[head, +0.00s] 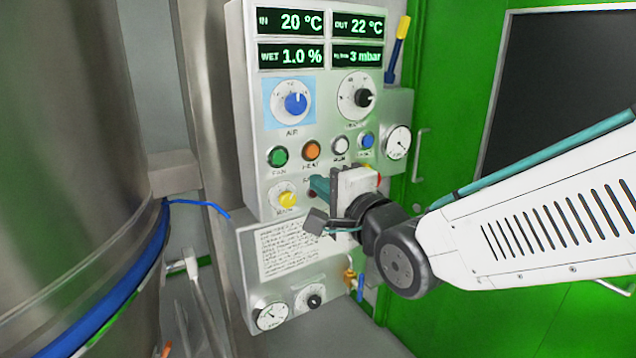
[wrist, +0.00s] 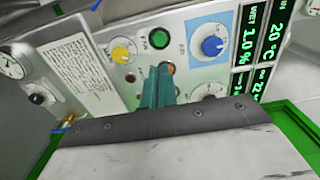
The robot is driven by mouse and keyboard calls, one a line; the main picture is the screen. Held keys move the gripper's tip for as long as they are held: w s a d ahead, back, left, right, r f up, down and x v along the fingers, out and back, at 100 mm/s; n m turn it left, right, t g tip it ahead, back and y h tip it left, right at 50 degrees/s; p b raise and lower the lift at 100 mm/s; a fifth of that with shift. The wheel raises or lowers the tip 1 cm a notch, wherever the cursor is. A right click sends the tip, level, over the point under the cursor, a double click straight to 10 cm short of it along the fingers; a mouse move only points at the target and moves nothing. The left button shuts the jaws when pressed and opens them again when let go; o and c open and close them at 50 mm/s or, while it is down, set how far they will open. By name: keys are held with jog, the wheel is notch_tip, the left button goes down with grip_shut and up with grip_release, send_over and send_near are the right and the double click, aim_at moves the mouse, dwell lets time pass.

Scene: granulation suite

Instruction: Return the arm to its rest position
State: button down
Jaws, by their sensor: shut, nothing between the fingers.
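My gripper (head: 319,186) is in front of the lower part of the control panel (head: 244,120), at the end of my white arm that reaches in from the right. Its teal fingers are together and empty in the wrist view (wrist: 158,86). They point at the panel near the orange button (wrist: 167,67); I cannot tell whether they touch it. In the head view the gripper hides part of the panel's lower right, while the orange button (head: 311,150) shows above it.
A large steel vessel (head: 70,150) with a blue band stands at the left. Knobs, including a blue one (head: 296,103), and a gauge (head: 398,142) stick out from the panel. A green door (head: 450,100) with a dark window is behind my arm.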

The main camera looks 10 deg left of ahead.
dwell(0.3)
notch_tip(320, 180, down, 8)
jog(key=s+d+n+g+h, duration=0.2)
jog(key=n+g+h, duration=0.1)
jog(key=n+g, duration=0.15)
jog(key=s+d+f+n+g+h, duration=0.3)
jog(key=s+d+f+n+h, duration=0.15)
jog(key=d, duration=0.55)
jog(key=s+d+r+g+h, duration=0.1)
jog(key=s+d+r+g, duration=0.1)
jog(key=s+d, duration=0.6)
jog(key=s+d+r+n+g+h, duration=0.1)
jog(key=s+d+g+h, duration=0.1)
jog(key=s+d, duration=0.6)
jog(key=d+g, duration=0.1)
jog(key=d, duration=0.2)
jog(key=shift+s+d+r, duration=0.3)
jog(key=shift+d+r, duration=0.1)
jog(key=shift+h, duration=0.25)
